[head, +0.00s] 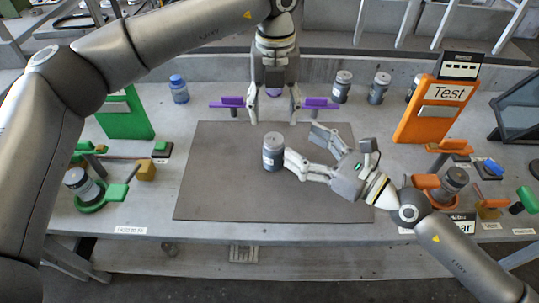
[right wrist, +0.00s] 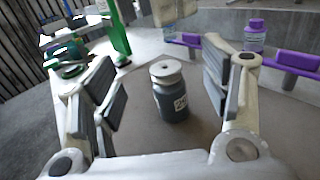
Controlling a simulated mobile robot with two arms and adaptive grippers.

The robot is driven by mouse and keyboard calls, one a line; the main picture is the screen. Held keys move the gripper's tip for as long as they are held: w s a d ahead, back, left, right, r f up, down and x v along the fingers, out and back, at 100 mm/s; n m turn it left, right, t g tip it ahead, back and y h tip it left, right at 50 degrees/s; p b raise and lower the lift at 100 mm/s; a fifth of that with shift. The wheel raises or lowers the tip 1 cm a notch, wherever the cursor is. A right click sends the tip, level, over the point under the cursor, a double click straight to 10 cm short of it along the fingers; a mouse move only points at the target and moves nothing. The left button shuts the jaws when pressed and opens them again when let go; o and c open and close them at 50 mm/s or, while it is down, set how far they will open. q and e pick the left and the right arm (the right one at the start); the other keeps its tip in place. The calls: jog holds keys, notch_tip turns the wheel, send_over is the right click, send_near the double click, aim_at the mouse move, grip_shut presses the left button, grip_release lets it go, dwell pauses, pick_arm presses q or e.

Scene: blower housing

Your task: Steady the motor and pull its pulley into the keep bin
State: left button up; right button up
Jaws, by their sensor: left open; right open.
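A dark grey motor (head: 273,156) stands upright on the mat with a pale label on its side. Its silver pulley (head: 273,139) sits on top; the right wrist view shows the motor (right wrist: 172,103) and pulley (right wrist: 165,70) between my right fingers, with gaps on both sides. My right gripper (head: 301,144) is open, coming from the right; one finger is close beside the motor. My left gripper (head: 273,117) is open and empty, pointing down behind the motor at the mat's back edge. I cannot tell which container is the keep bin.
The grey mat (head: 220,195) is otherwise clear. Purple fixtures (head: 320,103) flank my left gripper. A green panel (head: 125,117) and ring holder stand left; an orange Test panel (head: 430,112) stands right. A black tray (head: 517,117) is far right. Several motors and bottles line the back.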

aim_at(274, 136)
notch_tip(274, 136, down, 8)
jog(key=shift+r, duration=0.1)
jog(key=x, duration=0.7)
jog(key=shift+w+a, duration=0.15)
jog(key=shift+a, duration=0.05)
jog(key=c, duration=1.5)
pick_arm(q)
jog(key=shift+o, duration=0.4)
jog(key=shift+r+n, duration=0.9)
jog(key=shift+n, duration=0.2)
jog(key=f+n, duration=0.1)
jog(key=f, duration=0.2)
jog(key=f+n, duration=0.1)
jog(key=f, duration=0.2)
jog(key=f+n, duration=0.1)
jog(key=f, duration=0.2)
jog(key=shift+s+d+f+n, duration=0.1)
jog(key=shift+s+f+n, duration=0.15)
jog(key=shift+n, duration=0.15)
